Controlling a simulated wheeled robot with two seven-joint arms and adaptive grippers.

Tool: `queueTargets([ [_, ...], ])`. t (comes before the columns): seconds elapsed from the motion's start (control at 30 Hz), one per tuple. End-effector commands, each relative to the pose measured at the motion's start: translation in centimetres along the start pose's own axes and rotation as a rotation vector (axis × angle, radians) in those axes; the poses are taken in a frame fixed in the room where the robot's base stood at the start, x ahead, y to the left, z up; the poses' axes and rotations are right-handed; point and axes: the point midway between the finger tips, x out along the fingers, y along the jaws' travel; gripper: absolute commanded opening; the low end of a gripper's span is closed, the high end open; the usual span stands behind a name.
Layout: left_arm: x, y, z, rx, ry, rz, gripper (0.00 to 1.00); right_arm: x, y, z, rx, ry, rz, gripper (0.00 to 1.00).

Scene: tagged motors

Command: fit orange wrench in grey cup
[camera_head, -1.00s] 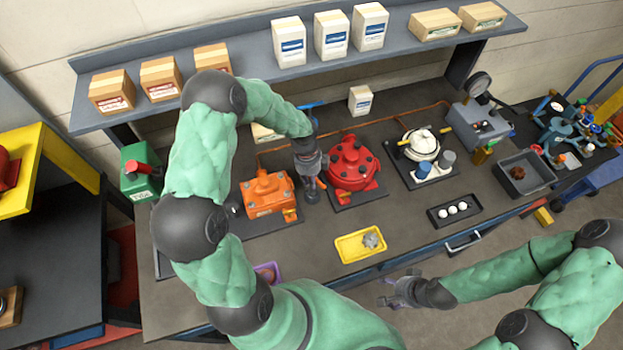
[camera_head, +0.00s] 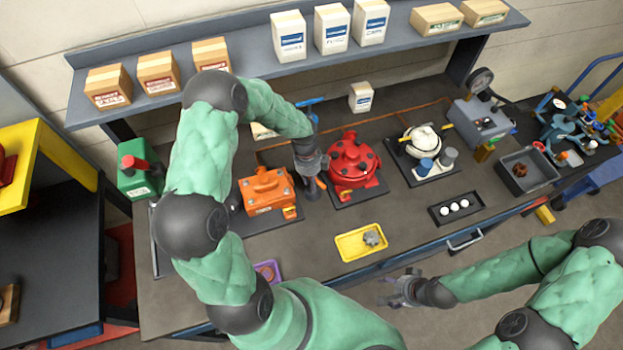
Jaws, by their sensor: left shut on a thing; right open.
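My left gripper (camera_head: 311,168) points down between the orange motor (camera_head: 267,192) and the red motor (camera_head: 353,165). It is shut on what looks like the orange wrench, of which only a small orange sliver shows at the fingertips. A dark grey cup-like shape (camera_head: 311,192) stands right under the fingers. I cannot tell whether the wrench is inside it or just above it. A grey cylinder (camera_head: 448,157) also stands beside a blue one (camera_head: 426,167) by the white motor (camera_head: 424,140). My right gripper (camera_head: 398,291) is open and empty, off the bench's front edge.
A yellow tray (camera_head: 345,250) with a grey gear lies at the front of the bench. A black tray (camera_head: 440,214) with white balls and a grey bin (camera_head: 516,180) are at the right. Boxes line the shelf (camera_head: 250,75) above. The front middle of the bench is mostly clear.

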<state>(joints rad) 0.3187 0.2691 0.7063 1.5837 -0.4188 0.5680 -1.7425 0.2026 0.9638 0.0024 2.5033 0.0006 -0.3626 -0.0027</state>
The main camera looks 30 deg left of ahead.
Motion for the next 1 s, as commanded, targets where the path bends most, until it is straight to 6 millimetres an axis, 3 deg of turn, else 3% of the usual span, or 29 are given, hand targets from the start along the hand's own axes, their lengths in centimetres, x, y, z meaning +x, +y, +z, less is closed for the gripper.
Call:
queueTargets([
  [0.2, 0.5, 0.0, 0.1, 0.0, 0.0, -0.001, 0.0, 0.4, 0.1, 0.0, 0.0, 0.0, 0.0, 0.66],
  [0.23, 0.4, 0.0, 0.1, 0.0, 0.0, -0.001, 0.28, 0.3, 0.1, 0.0, 0.0, 0.0, 0.0, 0.66],
  [0.3, 0.4, 0.0, 0.1, 0.0, 0.0, -0.001, 0.48, 0.3, 0.1, 0.0, 0.0, 0.0, 0.0, 0.66],
  [0.33, 0.4, 0.0, 0.1, 0.0, 0.0, -0.001, 0.5, 0.3, 0.1, 0.0, 0.0, 0.0, 0.0, 0.66],
  [0.7, 0.3, 0.0, 0.0, 0.0, 0.0, 0.001, 0.5, 0.2, 0.1, 0.0, 0.0, 0.0, 0.0, 0.66],
  [1.0, -1.6, 0.0, -0.2, 0.001, 0.0, 0.001, 0.5, -1.2, -0.4, 0.0, 0.0, 0.0, 0.0, 0.66],
])
